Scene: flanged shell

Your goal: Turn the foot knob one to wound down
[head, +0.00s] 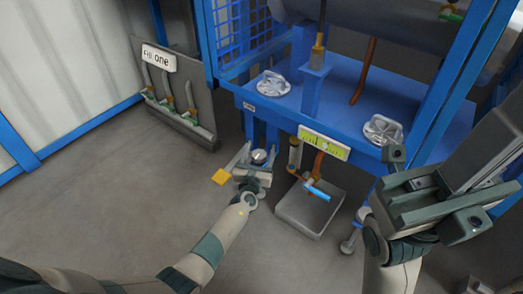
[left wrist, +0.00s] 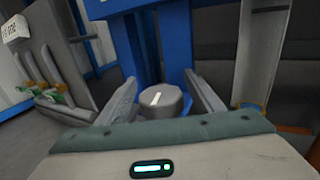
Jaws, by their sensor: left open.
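A round grey foot knob (head: 259,157) with a white mark on top sits low at the foot of the blue frame's left front leg. In the left wrist view the foot knob (left wrist: 160,100) lies between my two fingers, its white mark slightly tilted from upright. My left gripper (head: 256,160) is open around it, with a gap visible on both sides. The fingers of my left gripper (left wrist: 163,98) do not appear to touch it. My right arm's end (head: 430,195) is at the right; its jaw state is unclear.
The blue frame (head: 325,125) stands above, with metal handwheels (head: 273,84) on its deck. A grey tray (head: 308,208) and a blue-handled valve (head: 316,190) are right of the knob. A panel with levers (head: 175,100) stands left.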

